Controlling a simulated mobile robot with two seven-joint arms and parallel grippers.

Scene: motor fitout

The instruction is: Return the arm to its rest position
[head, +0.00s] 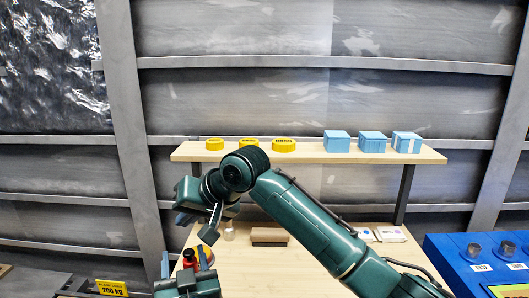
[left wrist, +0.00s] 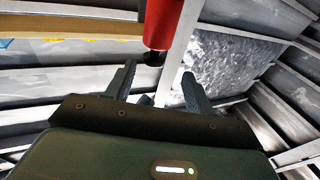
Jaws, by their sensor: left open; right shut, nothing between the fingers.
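My left gripper (head: 184,262) is low at the left of the head view, its two fingers apart and pointing up. A red object with a dark part (head: 190,259) shows between or behind these fingers; the head view does not tell which. In the left wrist view, the fingers of my left gripper (left wrist: 158,82) are spread, and a red cylinder with a black tip (left wrist: 163,25) shows beyond them. My right arm reaches in from the lower right and bends at the middle. My right gripper (head: 184,219) is just above the left one, shut and partly hidden.
A wooden table (head: 275,270) lies below, with a brown block (head: 269,236) and a small pale item (head: 229,231). A shelf (head: 308,155) behind carries yellow discs (head: 284,145) and blue boxes (head: 372,142). A blue panel (head: 455,262) stands at right.

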